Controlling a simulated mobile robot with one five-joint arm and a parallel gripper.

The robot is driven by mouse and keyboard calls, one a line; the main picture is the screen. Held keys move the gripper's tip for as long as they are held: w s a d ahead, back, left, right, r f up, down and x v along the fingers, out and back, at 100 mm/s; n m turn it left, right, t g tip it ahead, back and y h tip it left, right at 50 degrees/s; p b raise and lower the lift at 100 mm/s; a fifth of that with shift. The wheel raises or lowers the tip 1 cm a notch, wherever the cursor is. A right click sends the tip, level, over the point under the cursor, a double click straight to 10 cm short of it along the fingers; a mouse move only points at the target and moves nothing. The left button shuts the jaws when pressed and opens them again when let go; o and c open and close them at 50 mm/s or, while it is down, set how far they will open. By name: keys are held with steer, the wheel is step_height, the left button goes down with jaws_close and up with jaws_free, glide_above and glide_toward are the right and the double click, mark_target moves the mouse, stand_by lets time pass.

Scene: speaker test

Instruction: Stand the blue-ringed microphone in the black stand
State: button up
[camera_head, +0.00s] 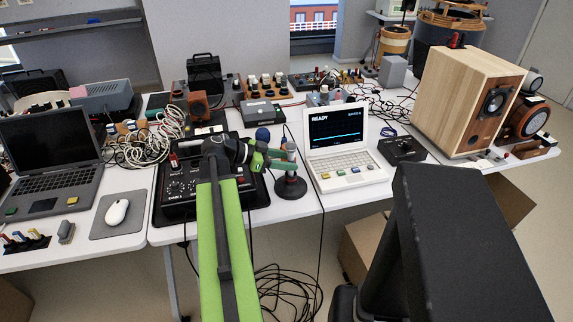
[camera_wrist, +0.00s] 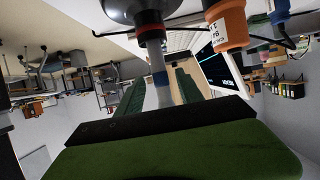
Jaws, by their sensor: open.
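The blue-ringed microphone (camera_wrist: 162,85) is a slim grey rod with a blue band in the wrist view. It runs between the two green fingers of my gripper (camera_wrist: 168,90), which are open with gaps around it. One end of the rod appears to enter the collar of the black stand (camera_wrist: 128,8), at the top of that view; how deep it sits I cannot tell. In the head view my gripper (camera_head: 279,159) is just above the stand's round black base (camera_head: 290,187), on the front edge of the table. The microphone is mostly hidden there by my gripper.
An orange cylinder with a white label (camera_wrist: 230,24) is close beside the stand. A white laptop (camera_head: 345,150) stands right of the stand, a black mixer (camera_head: 178,190) to the left. A wooden speaker (camera_head: 462,95) is at the far right. Cables hang at the table's front.

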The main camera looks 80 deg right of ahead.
steer(key=p+v, duration=0.6)
steer(key=v, duration=1.1)
steer(key=shift+w+p, duration=0.2)
steer(key=shift+p, duration=0.1)
steer(key=shift+a, duration=0.1)
steer(key=w+a+r+n+t+h+p, duration=0.1)
steer(key=w+a, duration=0.2)
steer(key=w, duration=0.3)
steer(key=w+a+r+n+t+h+p, duration=0.1)
steer(key=w+a+n+h+p, duration=0.1)
steer(key=w+a, duration=0.35)
steer(key=w+a+f+n+t+p, duration=0.25)
steer(key=w+a+n+t, duration=0.35)
steer(key=w+a, duration=0.9)
steer(key=w+a+f+n+t+y, duration=0.1)
steer(key=w+a+f+n+y, duration=0.1)
steer(key=a+n, duration=0.5)
steer(key=w+a+f+n+t+y+p, duration=0.1)
steer(key=a+n, duration=0.6)
steer(key=a, duration=0.7)
steer(key=w+a+f+n+t+y, duration=0.2)
steer(key=w+a+f+n+y, duration=0.2)
steer(key=a+n, duration=0.4)
steer(key=a+y, duration=0.1)
steer(key=a, duration=0.1)
steer(key=shift+w+a+y, duration=0.3)
steer(key=shift+w+a, duration=0.05)
steer(key=shift+a, duration=0.05)
